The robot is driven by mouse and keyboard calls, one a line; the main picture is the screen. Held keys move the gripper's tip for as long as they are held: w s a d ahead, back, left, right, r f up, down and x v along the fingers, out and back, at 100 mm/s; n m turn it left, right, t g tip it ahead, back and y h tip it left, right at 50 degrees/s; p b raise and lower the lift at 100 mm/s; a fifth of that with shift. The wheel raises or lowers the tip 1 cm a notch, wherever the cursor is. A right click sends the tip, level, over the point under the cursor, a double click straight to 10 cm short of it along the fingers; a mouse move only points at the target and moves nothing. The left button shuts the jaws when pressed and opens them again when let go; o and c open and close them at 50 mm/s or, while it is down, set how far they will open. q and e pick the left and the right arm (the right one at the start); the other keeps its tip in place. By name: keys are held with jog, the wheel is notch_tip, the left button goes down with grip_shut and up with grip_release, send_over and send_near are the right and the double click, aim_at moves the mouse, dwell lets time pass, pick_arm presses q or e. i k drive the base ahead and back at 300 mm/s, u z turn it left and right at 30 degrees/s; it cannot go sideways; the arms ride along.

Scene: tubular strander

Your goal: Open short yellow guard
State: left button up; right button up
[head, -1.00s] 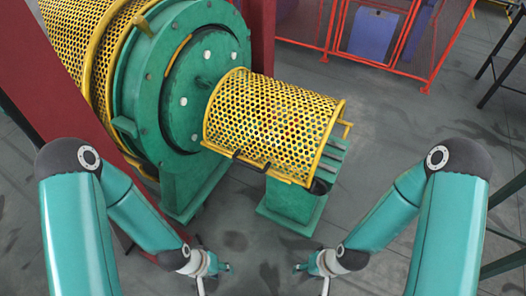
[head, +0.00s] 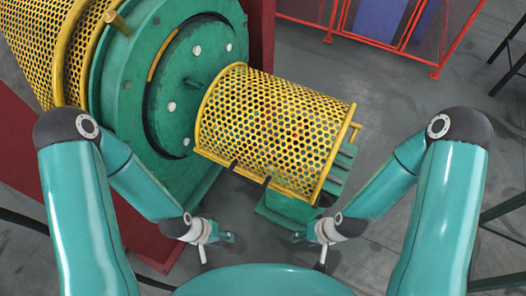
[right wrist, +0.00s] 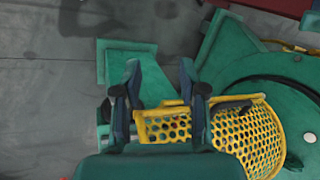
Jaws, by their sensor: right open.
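The short yellow guard (head: 272,128) is a perforated half-cylinder cover with two dark handles on its near lower edge. It sits closed over the green machine, right of the big green disc.
The green disc housing (head: 165,90) and a longer yellow perforated guard (head: 55,45) stand at the left, beside a dark red beam (head: 262,35). A red fence (head: 375,45) is at the back. Grey floor (head: 400,100) is open to the right.

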aim_at(313, 104)
jog(key=u, duration=0.3)
jog(key=i, duration=0.25)
jog(key=z, duration=0.8)
jog(key=k, duration=1.5)
jog(key=u, duration=0.7)
jog(key=i, duration=1)
